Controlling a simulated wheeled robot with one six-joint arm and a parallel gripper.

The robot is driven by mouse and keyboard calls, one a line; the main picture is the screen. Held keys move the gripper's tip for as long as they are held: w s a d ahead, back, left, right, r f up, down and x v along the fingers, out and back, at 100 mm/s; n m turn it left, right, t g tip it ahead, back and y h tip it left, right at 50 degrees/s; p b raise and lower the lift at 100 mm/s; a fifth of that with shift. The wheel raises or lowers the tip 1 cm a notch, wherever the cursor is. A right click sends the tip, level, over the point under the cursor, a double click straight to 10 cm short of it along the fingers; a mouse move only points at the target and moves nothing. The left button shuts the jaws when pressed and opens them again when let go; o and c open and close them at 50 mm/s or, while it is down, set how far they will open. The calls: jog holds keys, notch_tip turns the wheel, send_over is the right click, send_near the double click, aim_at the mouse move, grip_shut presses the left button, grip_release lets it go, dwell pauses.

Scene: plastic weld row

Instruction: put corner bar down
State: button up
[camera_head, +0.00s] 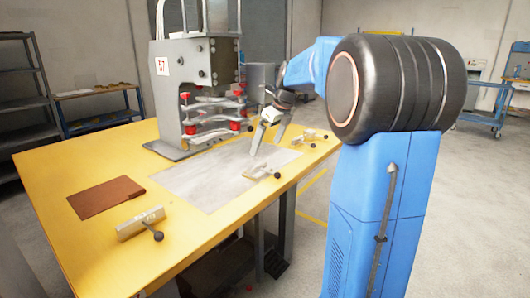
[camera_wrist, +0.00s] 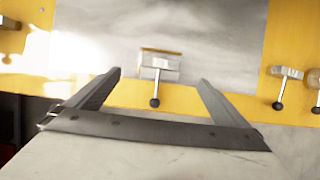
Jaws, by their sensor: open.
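My gripper (camera_head: 266,148) is open and points down over the front right of the yellow table. In the wrist view its fingers (camera_wrist: 159,78) are spread and nothing is held between them. A small silver bar piece (camera_head: 261,170) with a black ball knob lies by the front edge of the grey plate. In the wrist view this bar piece (camera_wrist: 160,63) shows just beyond and between the fingertips, with a thin orange-brown strip along its far side. It looks like the corner bar, but I cannot tell for certain. Whether the fingers touch it is unclear.
The yellow table (camera_head: 88,170) carries a grey plate (camera_head: 200,185), a brown sheet (camera_head: 105,197) and another knobbed metal block (camera_head: 138,224) at front left. More knobbed pieces (camera_head: 310,135) lie to the right. A tall grey press (camera_head: 195,85) stands behind the plate.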

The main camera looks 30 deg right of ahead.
jog(key=shift+s+r, duration=0.1)
jog(key=shift+r, duration=0.05)
jog(key=s+a+f+n, duration=0.3)
jog(key=s+a+n, duration=1.15)
jog(key=s, duration=0.25)
jog(key=s+a+f+n, duration=0.2)
jog(key=s+f+n, duration=0.3)
jog(key=s+n, duration=0.3)
jog(key=s+a+f+n+h, duration=0.1)
jog(key=s+a+f+n, duration=0.2)
jog(key=s+n, duration=0.6)
notch_tip(320, 180, down, 2)
jog(key=shift+s+a+f+h, duration=0.25)
jog(key=shift+s+a+h, duration=0.05)
jog(key=shift+s, duration=0.4)
jog(key=shift+n, duration=0.25)
